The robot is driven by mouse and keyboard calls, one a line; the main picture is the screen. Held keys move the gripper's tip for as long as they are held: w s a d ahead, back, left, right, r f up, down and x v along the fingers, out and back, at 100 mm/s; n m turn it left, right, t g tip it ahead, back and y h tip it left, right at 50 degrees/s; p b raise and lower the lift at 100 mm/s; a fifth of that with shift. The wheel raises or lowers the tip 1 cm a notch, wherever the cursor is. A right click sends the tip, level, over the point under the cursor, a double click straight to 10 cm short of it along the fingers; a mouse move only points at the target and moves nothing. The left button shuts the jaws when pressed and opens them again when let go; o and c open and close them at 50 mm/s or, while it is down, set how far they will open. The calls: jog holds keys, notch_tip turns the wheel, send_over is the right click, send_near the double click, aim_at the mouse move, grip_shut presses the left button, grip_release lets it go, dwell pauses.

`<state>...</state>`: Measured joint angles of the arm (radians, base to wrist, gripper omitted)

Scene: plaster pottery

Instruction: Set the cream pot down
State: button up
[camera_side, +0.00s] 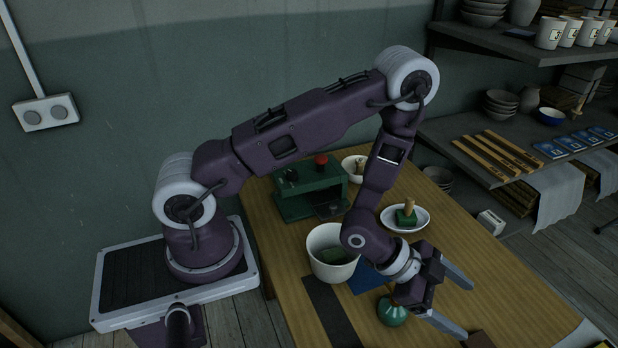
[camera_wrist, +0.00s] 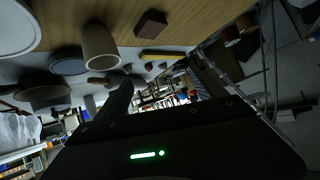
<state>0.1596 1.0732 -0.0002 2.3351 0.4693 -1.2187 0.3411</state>
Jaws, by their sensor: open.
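A large cream pot (camera_side: 330,245) stands upright on the wooden table, left of my wrist in the side view, with something green inside. I cannot tell whether it is the task's cream pot. My gripper (camera_side: 450,298) is open, its two fingers spread apart over the right part of the table. No object shows between the fingers. A round green vessel (camera_side: 392,312) sits below and left of the gripper body. In the wrist view a cream cylindrical vessel (camera_wrist: 100,48) shows at upper left, away from the dark gripper.
A green machine with a red knob (camera_side: 312,188) stands at the back of the table. A white oval dish (camera_side: 423,220) holds a green block. A blue mat (camera_side: 368,280) and a dark mat (camera_side: 328,312) lie nearer. A brown block (camera_wrist: 150,24) shows in the wrist view.

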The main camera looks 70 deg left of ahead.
jog(key=w+a+r+n+y, duration=0.1)
jog(key=a+r+y, duration=0.15)
jog(key=r, duration=0.35)
jog(key=w+a+r+n+y, duration=0.1)
jog(key=w+a+r, duration=0.1)
jog(key=a+r, duration=0.25)
jog(key=s+a+r+n+y, duration=0.3)
jog(key=s+a+r, duration=0.4)
jog(key=r, duration=0.4)
jog(key=s+a+r+n+g, duration=0.1)
jog(key=s+r+n, duration=0.1)
jog(key=s, duration=0.8)
jog(key=s+a+r+n+g, duration=0.1)
jog(key=s+r+n+g, duration=0.1)
jog(key=s, duration=0.8)
jog(key=shift+s+r+n+y, duration=0.35)
jog(key=shift+r+n, duration=0.25)
jog(key=shift+r, duration=0.1)
